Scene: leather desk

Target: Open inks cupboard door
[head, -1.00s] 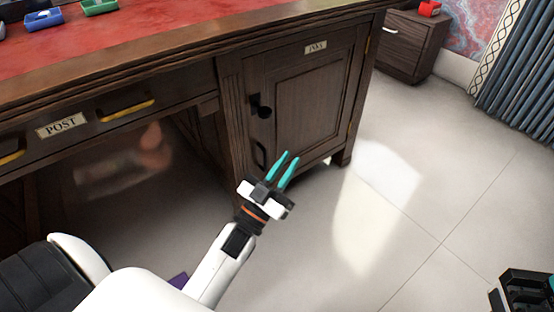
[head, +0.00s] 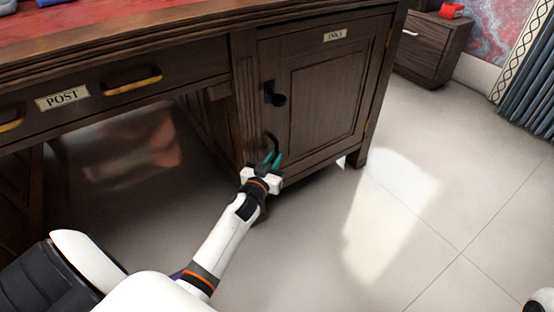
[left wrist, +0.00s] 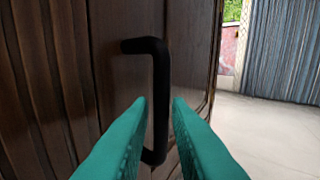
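The inks cupboard door (head: 322,100) is a dark wooden panel at the right end of the desk, with an INKS label (head: 334,35) at its top. It looks shut. My left gripper (head: 272,160) is at the lower left of the door, at the bar handle. In the left wrist view, its teal fingers (left wrist: 159,115) are apart, with the bar handle (left wrist: 160,90) between them in the picture; contact cannot be told. My right gripper is not in view.
The desk's POST drawer (head: 100,93) with yellow handles is to the left. A small cabinet (head: 430,45) and a blue curtain (head: 530,90) stand at the back right. The pale floor (head: 420,200) in front of the door is clear.

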